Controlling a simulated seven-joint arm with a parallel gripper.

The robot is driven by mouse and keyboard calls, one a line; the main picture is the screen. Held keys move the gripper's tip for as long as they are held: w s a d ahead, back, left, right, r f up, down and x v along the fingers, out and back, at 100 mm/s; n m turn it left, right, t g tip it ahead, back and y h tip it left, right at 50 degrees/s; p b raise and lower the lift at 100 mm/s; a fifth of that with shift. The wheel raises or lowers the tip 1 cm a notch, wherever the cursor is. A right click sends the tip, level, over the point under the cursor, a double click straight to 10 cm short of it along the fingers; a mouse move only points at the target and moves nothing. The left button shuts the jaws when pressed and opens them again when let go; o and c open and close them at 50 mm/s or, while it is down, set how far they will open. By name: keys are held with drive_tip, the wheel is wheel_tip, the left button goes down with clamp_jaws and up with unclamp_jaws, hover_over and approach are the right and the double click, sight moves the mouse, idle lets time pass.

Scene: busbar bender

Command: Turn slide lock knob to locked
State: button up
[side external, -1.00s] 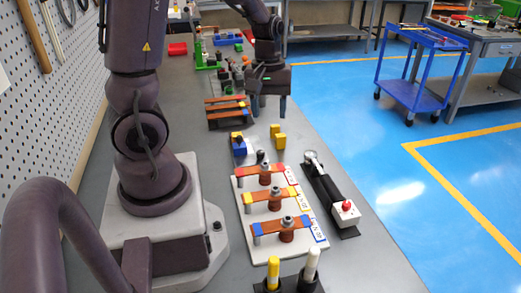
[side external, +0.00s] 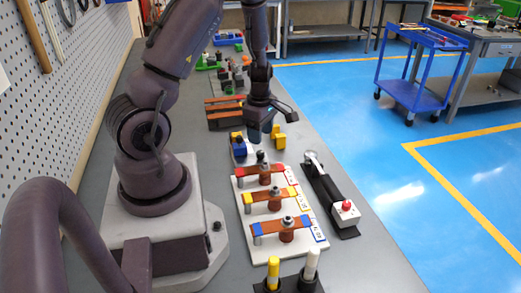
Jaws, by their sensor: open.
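No part carries a readable slide lock label, so I cannot tell for certain which knob it is. A small black knob (side external: 261,156) stands at the near edge of a bender-like fixture with a blue block (side external: 239,147) and yellow blocks (side external: 279,141). A red knob (side external: 347,206) sits on a white block at the near end of a long black bar tool (side external: 326,190). My gripper (side external: 264,133) points down, open, above the fixture, beyond the black knob in the picture. Its fingers partly hide the fixture, and I see nothing held.
A white board (side external: 263,257) with several copper bars on posts lies nearer. A black holder (side external: 286,285) with a yellow and a white handle stands in front. Copper bars on a rack (side external: 222,116) lie behind. The bench's right strip is clear.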

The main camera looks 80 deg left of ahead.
sight(260, 152)
wheel_tip(260, 152, down, 6)
drive_tip(key=shift+f, duration=0.2)
drive_tip(key=shift+c, duration=0.2)
drive_tip(key=c, duration=0.9)
